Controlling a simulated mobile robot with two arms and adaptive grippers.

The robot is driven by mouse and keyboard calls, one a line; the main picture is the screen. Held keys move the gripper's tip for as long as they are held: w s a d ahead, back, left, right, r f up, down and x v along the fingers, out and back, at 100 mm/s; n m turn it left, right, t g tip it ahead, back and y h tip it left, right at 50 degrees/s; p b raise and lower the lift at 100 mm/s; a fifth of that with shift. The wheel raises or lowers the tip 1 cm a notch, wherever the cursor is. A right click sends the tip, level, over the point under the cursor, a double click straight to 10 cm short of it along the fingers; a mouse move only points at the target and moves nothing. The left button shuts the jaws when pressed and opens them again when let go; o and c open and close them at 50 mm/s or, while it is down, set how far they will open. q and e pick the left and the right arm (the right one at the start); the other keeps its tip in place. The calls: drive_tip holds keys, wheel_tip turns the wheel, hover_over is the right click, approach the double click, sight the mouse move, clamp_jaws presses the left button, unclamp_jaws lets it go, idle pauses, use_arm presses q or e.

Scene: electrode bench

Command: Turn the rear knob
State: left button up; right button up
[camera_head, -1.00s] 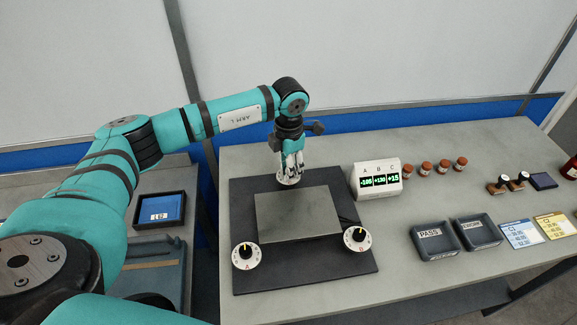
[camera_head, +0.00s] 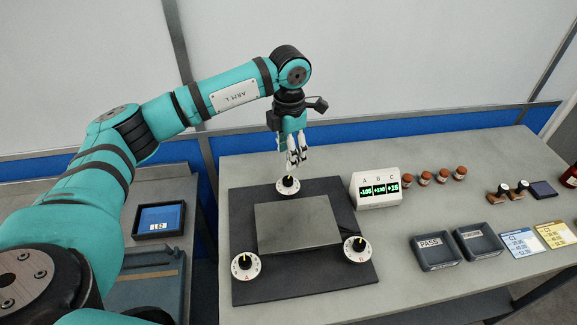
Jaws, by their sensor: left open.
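The rear knob (camera_head: 288,185) is a black knob with a pale pointer line on a white dial, at the back edge of the dark base plate (camera_head: 330,286). My left gripper (camera_head: 296,163) is open and points down above and slightly behind the rear knob, apart from it. Two similar knobs sit at the front: the left front knob (camera_head: 244,262), its dial marked A, and the right front knob (camera_head: 358,247). A grey block (camera_head: 297,227) lies between the three knobs. My right gripper is not in view.
A white readout box (camera_head: 376,186) with green digits for A, B and C stands right of the plate. Two dark trays (camera_head: 437,253) (camera_head: 479,239), one marked PASS, and coloured cards (camera_head: 521,242) lie further right.

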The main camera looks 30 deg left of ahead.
use_arm(q)
drive_tip(key=shift+r, duration=1.5)
